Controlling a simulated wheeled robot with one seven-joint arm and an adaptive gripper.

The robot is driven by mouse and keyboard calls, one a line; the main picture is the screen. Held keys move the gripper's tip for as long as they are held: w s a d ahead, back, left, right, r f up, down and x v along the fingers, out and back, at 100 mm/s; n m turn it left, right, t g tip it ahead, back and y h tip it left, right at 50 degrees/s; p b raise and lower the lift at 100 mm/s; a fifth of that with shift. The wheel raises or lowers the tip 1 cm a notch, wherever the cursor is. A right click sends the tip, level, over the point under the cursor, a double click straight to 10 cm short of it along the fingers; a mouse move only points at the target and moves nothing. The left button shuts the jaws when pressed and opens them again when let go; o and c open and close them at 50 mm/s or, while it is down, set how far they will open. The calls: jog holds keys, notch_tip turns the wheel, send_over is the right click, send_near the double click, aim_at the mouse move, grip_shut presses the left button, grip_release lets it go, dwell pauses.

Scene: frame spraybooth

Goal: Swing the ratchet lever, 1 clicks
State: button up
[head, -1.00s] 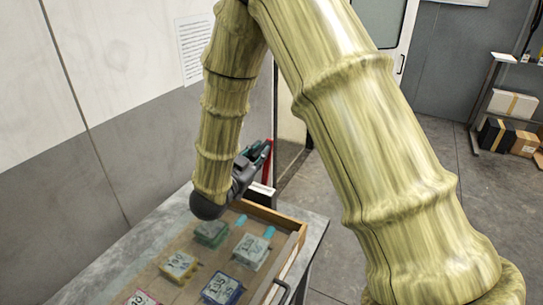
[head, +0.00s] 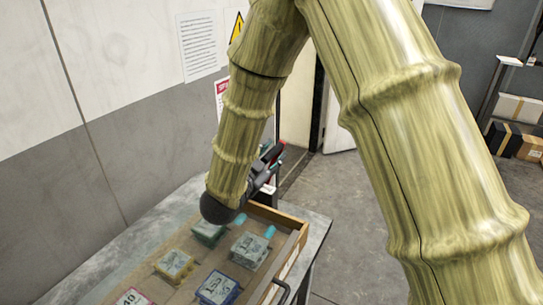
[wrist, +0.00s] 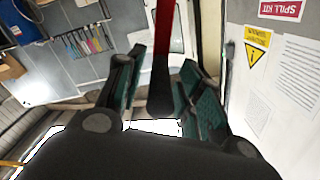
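The ratchet lever (wrist: 163,40) shows in the wrist view as a red bar with a dark rounded end (wrist: 161,97). It comes down from the top middle between the two fingers of my gripper (wrist: 160,85). The green-padded fingers stand apart, one on each side of the bar, with a visible gap on the left; I see no clear grip on it. In the head view my gripper (head: 268,166) is beyond the tray's far end, with a little red showing at its tip. The ratchet's base is hidden.
A wooden tray (head: 290,216) with several labelled blocks, such as a blue-edged one (head: 218,288), lies on the grey table (head: 318,232) below my arm. A wall with notices stands at left. Boxes (head: 513,108) sit on a shelf at far right.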

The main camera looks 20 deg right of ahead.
jog(key=shift+w+f, duration=0.1)
jog(key=v, duration=1.2)
